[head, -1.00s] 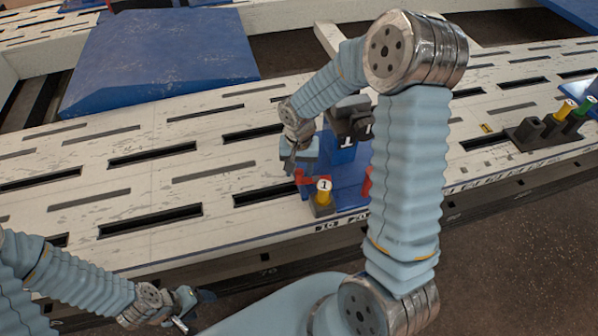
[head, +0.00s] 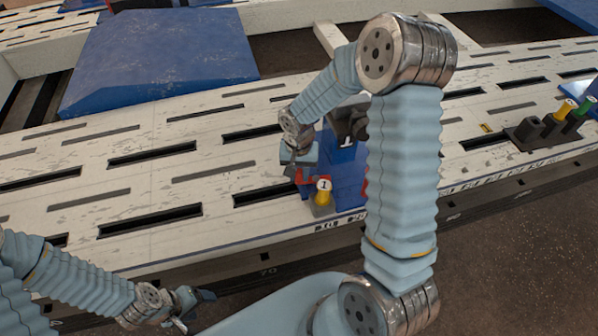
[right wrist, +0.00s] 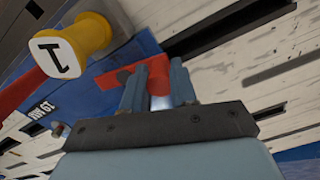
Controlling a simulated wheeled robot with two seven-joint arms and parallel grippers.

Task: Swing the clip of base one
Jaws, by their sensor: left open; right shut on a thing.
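Base one is a blue block (head: 349,194) on the near edge of the white bench, right of the picture's middle. It carries a yellow knob marked 1 (head: 323,192), which also shows at the upper left of the right wrist view (right wrist: 84,38). A red clip (right wrist: 112,83) lies between the fingers of my right gripper (right wrist: 152,80). In the head view this gripper (head: 298,173) is low beside the knob, to its upper left, and shut on the clip. My right arm hides part of the base. My left gripper (head: 190,307) is open and empty, low in front of the bench.
A dark holder (head: 530,133) with yellow and green pegs stands on the bench at the right. A blue sloped block (head: 160,60) lies at the back left. The slotted bench top (head: 140,185) left of base one is clear. A second red piece (right wrist: 22,92) sits beside the knob.

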